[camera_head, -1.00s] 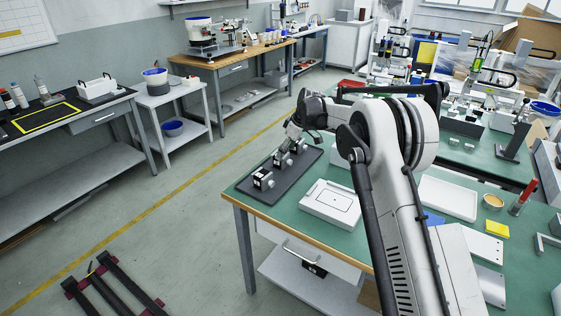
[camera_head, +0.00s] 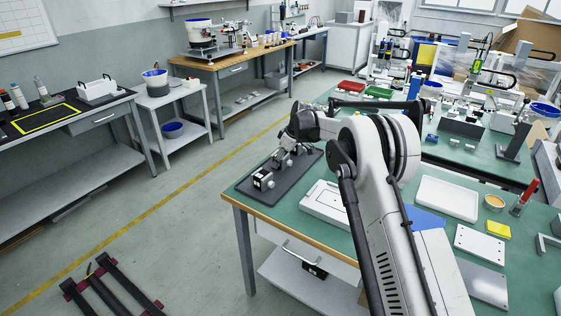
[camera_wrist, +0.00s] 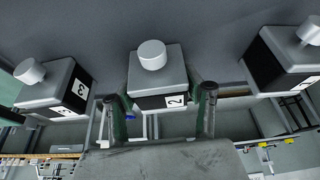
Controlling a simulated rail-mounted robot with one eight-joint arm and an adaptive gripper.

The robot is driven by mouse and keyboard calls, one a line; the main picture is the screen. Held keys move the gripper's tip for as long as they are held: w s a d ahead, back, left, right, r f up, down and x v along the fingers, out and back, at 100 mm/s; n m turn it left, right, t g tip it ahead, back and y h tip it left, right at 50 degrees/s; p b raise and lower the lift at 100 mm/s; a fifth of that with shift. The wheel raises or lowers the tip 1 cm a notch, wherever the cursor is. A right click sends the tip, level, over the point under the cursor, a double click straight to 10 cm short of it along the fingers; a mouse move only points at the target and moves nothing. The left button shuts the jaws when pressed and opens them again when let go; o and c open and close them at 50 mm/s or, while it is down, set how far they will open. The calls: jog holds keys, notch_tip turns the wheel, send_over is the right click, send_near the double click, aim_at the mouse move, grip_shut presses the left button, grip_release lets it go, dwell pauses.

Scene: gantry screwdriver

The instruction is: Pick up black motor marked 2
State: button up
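The motor marked 2 (camera_wrist: 157,75) has a grey body, a round silver knob and a white label reading 2. It is in the middle of the wrist view. My gripper (camera_wrist: 163,97) is open, with one finger on each side of this motor; whether they touch it I cannot tell. A motor marked 3 (camera_wrist: 58,88) is at the left, and another motor (camera_wrist: 285,58) is at the right, its label unclear. In the head view my gripper (camera_head: 284,153) is over the dark tray (camera_head: 252,191), partly hiding the middle motor.
One motor (camera_head: 263,179) stands at the near end of the tray, clear of my gripper. A white fixture box (camera_head: 325,205) is on the green table (camera_head: 262,220) right of the tray. A white tray (camera_head: 447,197) lies farther right. The table's wooden edge is close to the dark tray.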

grip_shut()
jog(key=shift+r, duration=0.1)
